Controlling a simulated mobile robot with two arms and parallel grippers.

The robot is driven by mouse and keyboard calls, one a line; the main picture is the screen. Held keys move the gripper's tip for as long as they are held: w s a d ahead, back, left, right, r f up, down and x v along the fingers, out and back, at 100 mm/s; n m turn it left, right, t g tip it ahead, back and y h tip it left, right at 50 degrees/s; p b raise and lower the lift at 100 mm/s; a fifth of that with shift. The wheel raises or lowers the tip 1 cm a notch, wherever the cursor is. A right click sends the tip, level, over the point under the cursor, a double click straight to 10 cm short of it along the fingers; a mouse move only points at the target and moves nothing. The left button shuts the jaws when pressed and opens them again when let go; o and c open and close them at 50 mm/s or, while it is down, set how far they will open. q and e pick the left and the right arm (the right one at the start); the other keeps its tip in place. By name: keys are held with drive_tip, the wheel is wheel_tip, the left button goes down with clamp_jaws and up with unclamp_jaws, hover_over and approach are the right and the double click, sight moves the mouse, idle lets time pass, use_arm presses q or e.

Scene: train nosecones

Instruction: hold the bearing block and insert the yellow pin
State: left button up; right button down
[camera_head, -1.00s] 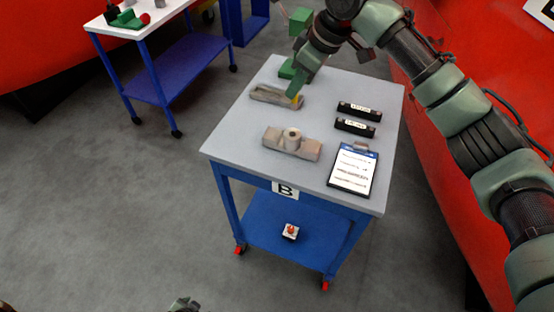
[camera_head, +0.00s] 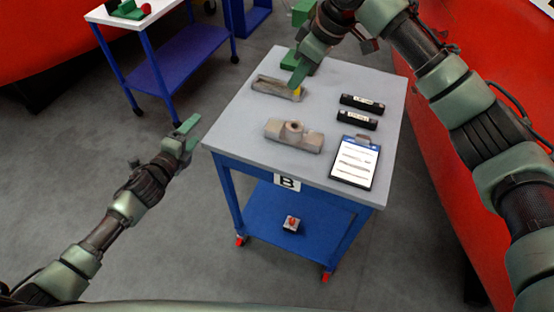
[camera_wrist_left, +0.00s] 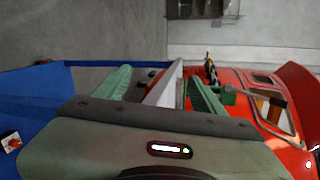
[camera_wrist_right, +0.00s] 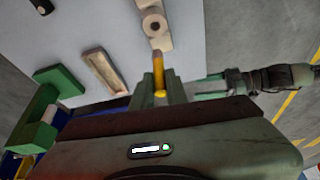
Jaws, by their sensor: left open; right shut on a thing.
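The bearing block (camera_head: 293,135) is a beige-grey block with a raised round boss and a hole in its top, lying on the grey table near its front edge; the right wrist view also shows it (camera_wrist_right: 156,24). My right gripper (camera_head: 297,84) is shut on the yellow pin (camera_wrist_right: 159,76) and holds it near the wooden tray; in the head view only a small yellow bit shows (camera_head: 298,91). My left gripper (camera_head: 182,141) is open and empty, left of the table's left edge and apart from the block.
A shallow wooden tray (camera_head: 272,86) lies at the table's left, with a green fixture (camera_head: 305,62) behind it. Two black labelled blocks (camera_head: 362,103) and a clipboard (camera_head: 355,162) lie at the right. A small box (camera_head: 291,224) sits on the blue lower shelf (camera_head: 263,215).

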sight(291, 135)
use_arm(q)
drive_tip(key=d+r+m, duration=0.2)
drive_tip(key=d+r+m+h, duration=0.1)
drive_tip(key=d+r+m, duration=0.1)
drive_tip(key=r, duration=0.1)
drive_tip(key=d+r+m+h, duration=0.1)
drive_tip(key=d+r+m, duration=0.1)
drive_tip(key=shift+s+d+r+t, duration=0.25)
drive_tip(key=shift+r+t, duration=0.1)
drive_tip(key=shift+t, duration=0.05)
drive_tip(key=s+d+f+m, duration=0.1)
drive_tip(key=s+d+m, duration=0.1)
drive_tip(key=d, duration=0.2)
drive_tip(key=s+d+f+m, duration=0.1)
drive_tip(key=s+d+m, duration=0.1)
drive_tip(key=d, duration=0.1)
drive_tip(key=s+d+f+m, duration=0.1)
drive_tip(key=d+m, duration=0.2)
drive_tip(key=d, duration=0.1)
drive_tip(key=shift+s+d+f+h, duration=0.3)
drive_tip(key=shift+s+f, duration=0.05)
drive_tip(key=shift+s, duration=0.05)
drive_tip(key=s+d+m+t, duration=0.1)
drive_tip(key=s+d+m, duration=0.3)
drive_tip(key=d, duration=0.3)
drive_tip(key=x, duration=1.1)
drive_tip(key=shift+w+d, duration=0.15)
drive_tip(key=shift+w, duration=0.05)
clamp_jaws()
